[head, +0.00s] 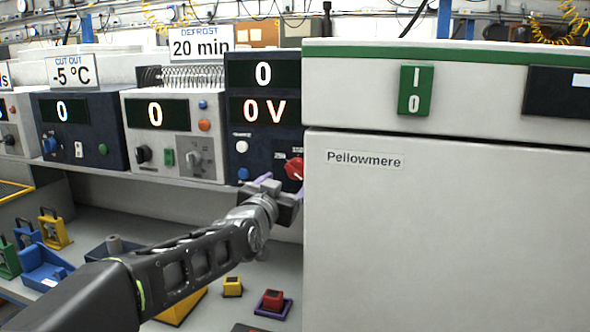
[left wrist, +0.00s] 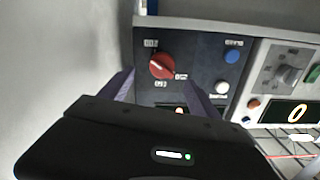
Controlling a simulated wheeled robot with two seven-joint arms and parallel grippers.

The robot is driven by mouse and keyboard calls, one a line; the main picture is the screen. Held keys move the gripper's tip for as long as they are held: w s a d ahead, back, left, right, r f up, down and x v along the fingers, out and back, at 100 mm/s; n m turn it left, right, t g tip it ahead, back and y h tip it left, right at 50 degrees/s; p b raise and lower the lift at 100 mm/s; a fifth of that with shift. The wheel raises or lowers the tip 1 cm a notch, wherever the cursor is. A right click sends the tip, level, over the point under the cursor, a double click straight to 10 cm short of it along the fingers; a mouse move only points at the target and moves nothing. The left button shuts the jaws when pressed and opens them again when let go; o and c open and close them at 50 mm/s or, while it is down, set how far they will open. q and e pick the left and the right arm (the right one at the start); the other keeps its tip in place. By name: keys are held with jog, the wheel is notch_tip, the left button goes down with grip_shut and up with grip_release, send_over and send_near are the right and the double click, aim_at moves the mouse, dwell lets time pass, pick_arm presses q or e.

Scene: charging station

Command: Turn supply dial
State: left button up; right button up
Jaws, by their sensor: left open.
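The supply dial is a red knob (head: 294,168) on the dark blue supply unit (head: 263,70), whose displays read 0 and 0V. In the left wrist view the red knob (left wrist: 162,66) sits ahead of the fingers, between printed labels, its pointer tilted. My left gripper (head: 284,186) is open just in front of and below the knob. In the left wrist view its two purple fingers (left wrist: 160,92) stand apart with the knob beyond them. I see no contact with the knob. My right gripper is in neither view.
A large white Pellowmere cabinet (head: 440,230) with a green switch (head: 416,90) stands close to the right of the knob. Other units with dials (head: 172,130) line the shelf to the left. Coloured blocks and trays (head: 45,265) lie on the bench below.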

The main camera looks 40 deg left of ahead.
aim_at(294, 171)
pick_arm(q)
jog(key=shift+s+a+r, duration=0.1)
jog(key=shift+a+r, duration=0.05)
jog(key=shift+r, duration=0.15)
jog(key=p+x, duration=0.2)
jog(key=x, duration=0.6)
jog(key=shift+s+r, duration=0.1)
jog(key=c, duration=1.4)
